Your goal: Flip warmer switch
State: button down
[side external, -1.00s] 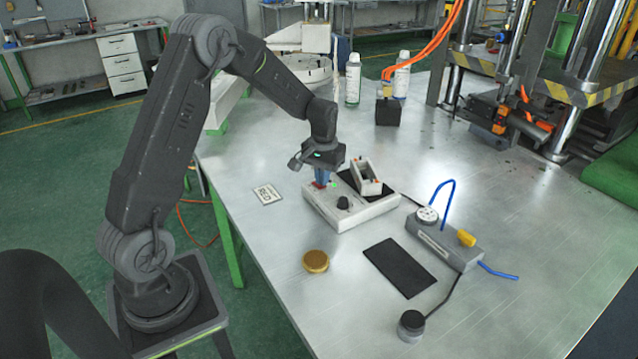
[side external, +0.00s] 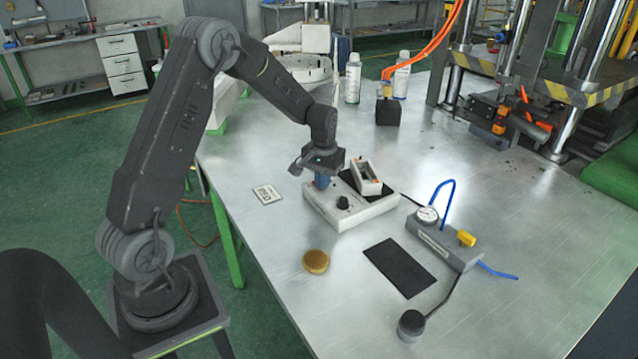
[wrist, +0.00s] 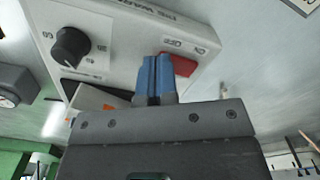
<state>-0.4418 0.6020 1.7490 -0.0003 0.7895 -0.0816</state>
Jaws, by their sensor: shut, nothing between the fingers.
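The warmer (side external: 362,217) is a white box on the metal table, with a black knob (wrist: 70,47) and a red switch (wrist: 184,64) beside printed on/off lettering in the wrist view. My gripper (side external: 321,186) points down over the left end of the warmer. In the wrist view its blue fingers (wrist: 155,66) are together, right beside the switch and overlapping its edge. I cannot tell whether they touch it. The fingers hide part of the switch, and its position is not clear.
A pale block-shaped holder (side external: 364,176) sits on the warmer's back part. A grey gauge unit (side external: 445,245) with a blue hose, a black mat (side external: 399,267), a round gold tin (side external: 316,262) and a label card (side external: 266,194) lie around. The front table area is mostly clear.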

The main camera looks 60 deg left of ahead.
jog(key=shift+r, duration=3.45)
jog(key=shift+d+r, duration=0.15)
jog(key=s+d+r+m+t, duration=0.3)
jog(key=s+d+r, duration=0.7)
jog(key=d+r, duration=0.2)
jog(key=s+d+m+t, duration=0.2)
jog(key=s+d, duration=0.5)
jog(key=s, duration=0.5)
jog(key=shift+s+d+r+m+t, duration=0.25)
jog(key=shift+s+r+m+t, duration=0.05)
jog(key=shift+r+m, duration=0.2)
